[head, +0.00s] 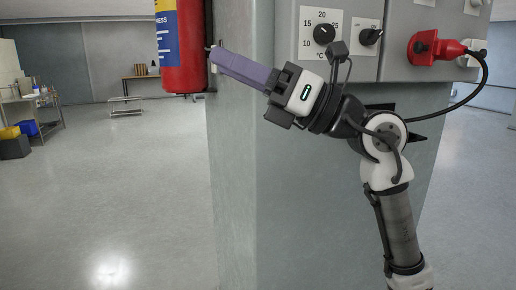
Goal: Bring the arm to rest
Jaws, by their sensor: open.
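My gripper (216,60) is raised in the upper middle of the head view and points up and to the left. A long purple part (241,70) runs forward from its dark and white body and looks like a finger seen from the side. The jaws are open, but the gap between them is hidden from this side. I see nothing held in them. My arm bends up from the lower right, in front of a grey-green cabinet (235,200). The purple part's tip reaches left past the cabinet's corner, near a red cylinder (184,55); I cannot tell how far apart they are.
A grey control panel with a temperature dial (324,34), a black knob (370,36) and a red plug (437,47) with a black cable is behind the arm. Bare floor (110,200) lies open at left. A bench (125,103) and a side table (30,100) stand farther back.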

